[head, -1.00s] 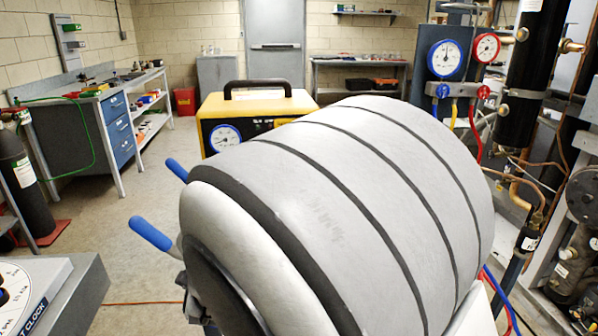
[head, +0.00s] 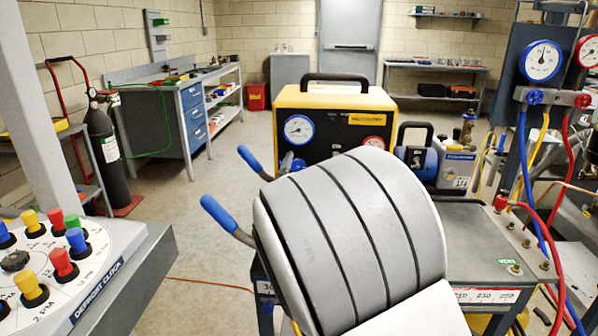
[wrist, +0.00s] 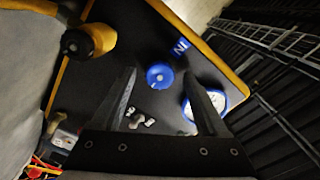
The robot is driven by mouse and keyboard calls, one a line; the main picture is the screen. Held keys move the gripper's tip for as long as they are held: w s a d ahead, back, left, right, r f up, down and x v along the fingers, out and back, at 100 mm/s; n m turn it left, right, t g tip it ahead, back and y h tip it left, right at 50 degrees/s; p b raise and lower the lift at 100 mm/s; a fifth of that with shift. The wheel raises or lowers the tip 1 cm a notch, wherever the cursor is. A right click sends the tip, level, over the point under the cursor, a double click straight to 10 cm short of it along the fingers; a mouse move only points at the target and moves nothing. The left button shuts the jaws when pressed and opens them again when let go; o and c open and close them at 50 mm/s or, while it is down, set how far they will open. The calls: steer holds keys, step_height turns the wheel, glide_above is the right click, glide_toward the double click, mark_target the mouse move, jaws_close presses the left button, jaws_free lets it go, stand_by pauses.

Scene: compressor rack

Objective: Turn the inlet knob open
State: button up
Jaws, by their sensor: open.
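The inlet knob is a round blue knob (wrist: 160,76) on the dark front panel (wrist: 112,42) of the yellow-edged machine, near a blue label reading "IN". In the wrist view it shows between the two fingers of my open, empty gripper (wrist: 159,71), beyond the fingertips; I see no contact. In the head view the yellow machine (head: 335,100) stands on a grey cart, and a blue part of the knob (head: 290,162) shows just above my grey arm. My arm hides the gripper and the lower panel there.
A white-faced gauge (wrist: 207,103) sits right of the knob. In the head view, a defrost clock board (head: 60,265) with coloured pegs is at left, and a manifold with hoses (head: 545,100) at right. Floor at centre left is clear.

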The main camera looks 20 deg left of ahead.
jaws_close()
